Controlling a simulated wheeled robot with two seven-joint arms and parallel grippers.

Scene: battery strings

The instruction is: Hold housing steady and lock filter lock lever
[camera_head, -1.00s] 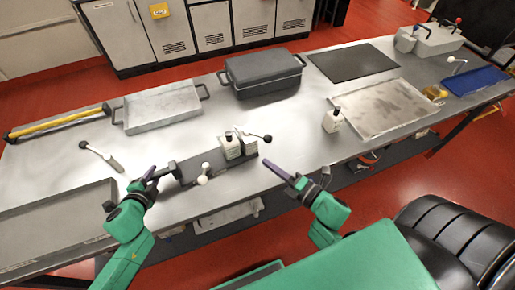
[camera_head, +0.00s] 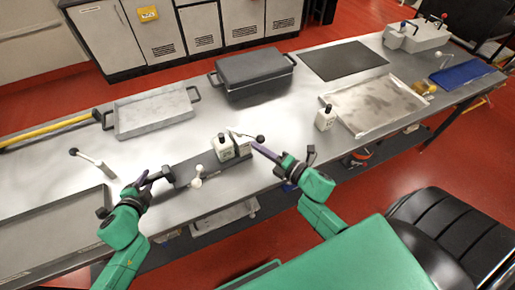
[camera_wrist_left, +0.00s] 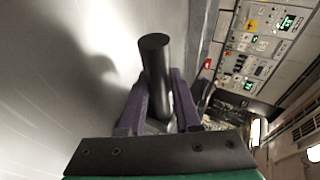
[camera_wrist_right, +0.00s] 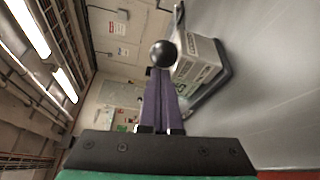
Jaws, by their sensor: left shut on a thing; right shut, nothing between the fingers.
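The dark grey housing (camera_head: 207,168) lies near the table's front edge, with white labelled blocks (camera_head: 224,148) on its right part. The lock lever ends in a black ball knob (camera_head: 260,139) at the right of the blocks; the knob also shows in the right wrist view (camera_wrist_right: 163,53). My left gripper (camera_head: 149,179) is shut on the housing's black handle (camera_wrist_left: 156,62) at the left end. My right gripper (camera_head: 257,149) is shut and empty, its purple fingertips close beside the knob. Whether they touch it I cannot tell.
A grey tray (camera_head: 152,115) and a dark lidded box (camera_head: 253,75) are behind. The table between is clear.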

